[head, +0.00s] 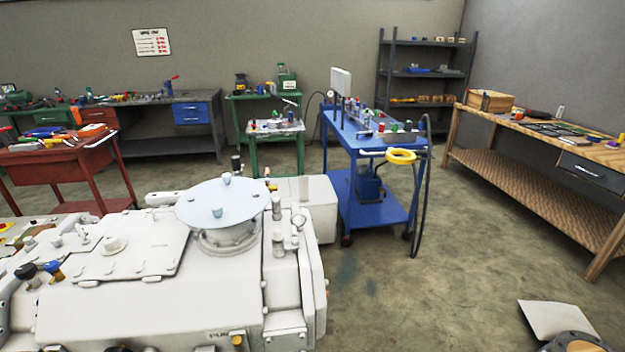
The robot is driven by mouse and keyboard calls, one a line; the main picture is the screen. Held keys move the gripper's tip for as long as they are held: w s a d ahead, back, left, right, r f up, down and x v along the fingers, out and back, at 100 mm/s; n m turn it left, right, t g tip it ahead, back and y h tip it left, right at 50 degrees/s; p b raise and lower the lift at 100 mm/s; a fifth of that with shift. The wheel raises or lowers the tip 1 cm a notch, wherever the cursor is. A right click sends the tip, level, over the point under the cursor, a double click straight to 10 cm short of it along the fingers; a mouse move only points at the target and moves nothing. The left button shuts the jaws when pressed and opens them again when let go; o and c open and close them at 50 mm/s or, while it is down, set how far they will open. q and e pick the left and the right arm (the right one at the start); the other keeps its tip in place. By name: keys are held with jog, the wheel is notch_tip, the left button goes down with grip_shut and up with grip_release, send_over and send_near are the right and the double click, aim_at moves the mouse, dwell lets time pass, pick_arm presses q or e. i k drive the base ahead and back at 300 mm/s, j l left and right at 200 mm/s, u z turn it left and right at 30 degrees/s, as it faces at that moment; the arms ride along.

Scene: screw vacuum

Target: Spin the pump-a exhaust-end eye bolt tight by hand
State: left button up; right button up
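A large white screw vacuum pump (130,305) fills the lower left of the head view. A pale round cover (228,203) sits on a flanged port on its top. A small ring that looks like an eye bolt (298,221) stands upright near the pump's right end, beside a few short fittings. I cannot tell from here whether it is seated or loose, or whether this is the exhaust end. Neither of my grippers shows in this view.
A blue cart (375,142) with a yellow coil (401,156) and a hanging black hose stands behind the pump. A red tool cart (60,160) is at the left, a wooden workbench (545,140) at the right. Open floor (440,270) lies right of the pump.

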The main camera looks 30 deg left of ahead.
aim_at(85, 240)
jog(key=u, duration=2.4)
jog(key=j+z, duration=0.3)
jog(key=z, duration=0.2)
jog(key=j+z, duration=0.3)
jog(key=z, duration=0.2)
jog(key=j+z, duration=0.25)
jog(key=z, duration=0.2)
